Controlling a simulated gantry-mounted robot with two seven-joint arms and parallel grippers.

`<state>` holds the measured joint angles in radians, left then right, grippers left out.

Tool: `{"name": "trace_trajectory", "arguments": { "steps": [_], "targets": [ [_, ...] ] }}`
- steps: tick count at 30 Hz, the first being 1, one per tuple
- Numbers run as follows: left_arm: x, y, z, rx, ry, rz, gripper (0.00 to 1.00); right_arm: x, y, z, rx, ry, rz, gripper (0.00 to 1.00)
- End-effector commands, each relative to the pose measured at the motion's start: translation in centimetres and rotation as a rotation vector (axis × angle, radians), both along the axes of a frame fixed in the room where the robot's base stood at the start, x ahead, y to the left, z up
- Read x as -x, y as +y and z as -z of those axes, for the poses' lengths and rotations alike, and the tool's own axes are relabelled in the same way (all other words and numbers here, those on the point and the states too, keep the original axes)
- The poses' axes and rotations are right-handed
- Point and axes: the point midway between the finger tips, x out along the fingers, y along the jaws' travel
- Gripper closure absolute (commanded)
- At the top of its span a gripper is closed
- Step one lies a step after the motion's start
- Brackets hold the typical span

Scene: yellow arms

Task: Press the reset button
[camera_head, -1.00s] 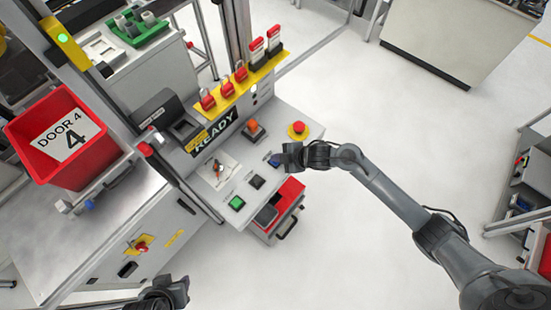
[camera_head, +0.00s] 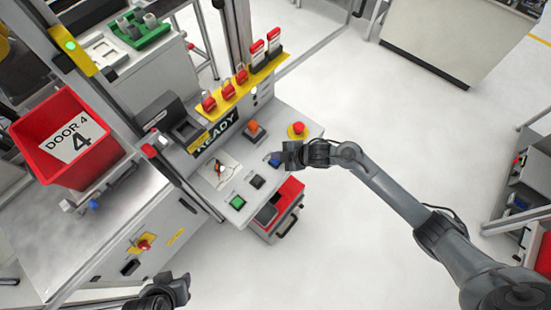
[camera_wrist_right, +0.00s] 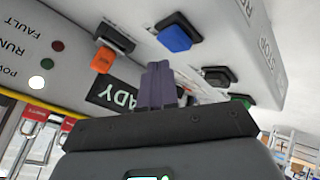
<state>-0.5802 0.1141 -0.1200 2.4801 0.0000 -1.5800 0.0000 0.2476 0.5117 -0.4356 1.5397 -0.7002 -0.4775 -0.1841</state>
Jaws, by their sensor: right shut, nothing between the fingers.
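A square blue button (camera_head: 275,162) sits on the sloped control panel (camera_head: 232,182), partly covered by my right gripper in the head view. It shows whole in the right wrist view (camera_wrist_right: 174,38), but I cannot read a label for it. My right gripper (camera_head: 283,156) is shut and empty. In the right wrist view its closed fingertips (camera_wrist_right: 157,70) lie just below the blue button in the picture, with a visible gap. My left gripper (camera_head: 180,287) is at the bottom edge of the head view, away from the panel; its jaws are not clear.
A black button (camera_head: 257,182) and a green button (camera_head: 237,202) line the panel's front edge. An orange switch (camera_head: 253,127) and a red mushroom button (camera_head: 298,129) are further back. A red bin (camera_head: 50,150) stands left.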

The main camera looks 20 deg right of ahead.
Motion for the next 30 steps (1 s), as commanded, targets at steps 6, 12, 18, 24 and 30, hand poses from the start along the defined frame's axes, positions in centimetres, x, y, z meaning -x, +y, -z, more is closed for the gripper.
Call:
{"name": "trace_trajectory", "arguments": {
  "steps": [6, 12, 18, 24, 30],
  "targets": [
    [0.0, 0.2, -2.1, -0.008, 0.0, 0.005, 0.62, 0.0, 0.0, -2.3, 0.0, -0.001, 0.0, 1.0],
    [0.0, 0.3, -3.9, -0.012, 0.0, 0.008, 0.62, 0.0, 0.0, -4.2, 0.0, -0.001, 0.0, 1.0],
    [0.0, 0.3, -4.5, -0.011, -0.001, 0.008, 0.62, 0.0, 0.0, -4.8, 0.001, 0.0, -0.001, 1.0],
    [0.0, 0.2, -4.4, -0.007, -0.001, 0.004, 0.62, 0.0, 0.0, -4.7, 0.0, -0.001, 0.0, 1.0],
    [0.0, 0.0, -4.4, 0.001, -0.001, -0.001, 0.62, 0.0, 0.0, -4.7, 0.0, 0.0, 0.0, 1.0]
  ]
}}
